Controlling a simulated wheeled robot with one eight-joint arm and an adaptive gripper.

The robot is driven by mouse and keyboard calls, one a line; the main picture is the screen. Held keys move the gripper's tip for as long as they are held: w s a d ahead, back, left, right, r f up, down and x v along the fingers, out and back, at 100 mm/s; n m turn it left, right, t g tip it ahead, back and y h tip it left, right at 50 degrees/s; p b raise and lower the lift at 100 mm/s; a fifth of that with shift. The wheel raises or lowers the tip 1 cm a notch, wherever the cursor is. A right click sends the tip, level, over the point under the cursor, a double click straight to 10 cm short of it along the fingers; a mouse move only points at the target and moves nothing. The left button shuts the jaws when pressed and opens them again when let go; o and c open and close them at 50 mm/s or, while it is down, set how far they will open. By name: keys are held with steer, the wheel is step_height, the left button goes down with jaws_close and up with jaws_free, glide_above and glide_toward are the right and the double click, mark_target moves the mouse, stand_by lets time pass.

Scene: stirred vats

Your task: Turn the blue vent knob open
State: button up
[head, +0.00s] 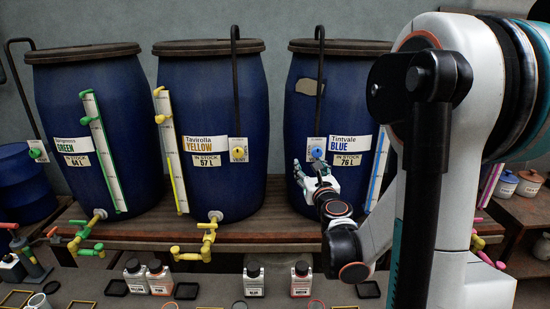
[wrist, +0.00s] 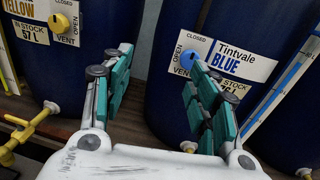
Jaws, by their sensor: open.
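The blue vent knob (head: 317,152) is on a white plate on the front of the vat labelled Tintvale BLUE (head: 345,200), below a dark pipe. In the wrist view the knob (wrist: 189,65) sits beside the right fingertip, which partly covers it. CLOSED is printed above it, OPEN at its left and VENT below. My gripper (head: 312,177) is in front of the vat, just below the knob. In the wrist view its green-padded fingers (wrist: 162,60) are spread wide with nothing between them.
The YELLOW vat (head: 210,110) with its yellow vent knob (head: 238,153) stands to the left, the GREEN vat (head: 65,115) farther left. A blue level gauge (head: 377,172) is right of the label. Small bottles (head: 253,280) stand on the front bench. My arm covers the right side.

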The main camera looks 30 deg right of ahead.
mark_target(318, 153)
steer(key=s+d+f+m+h, duration=0.1)
steer(key=d+f+m+h, duration=0.15)
steer(key=d+m, duration=0.2)
steer(key=shift+g+y, duration=0.25)
steer(key=shift+g, duration=0.15)
steer(key=b+x, duration=0.1)
steer(key=x, duration=0.3)
steer(key=b+x, duration=0.1)
steer(key=x, duration=0.4)
steer(key=b+x, duration=0.1)
steer(key=x, duration=0.4)
steer(key=shift+s+d+b, duration=0.2)
steer(key=shift+d+b, duration=0.1)
steer(key=shift+c, duration=0.3)
steer(key=c, duration=1)
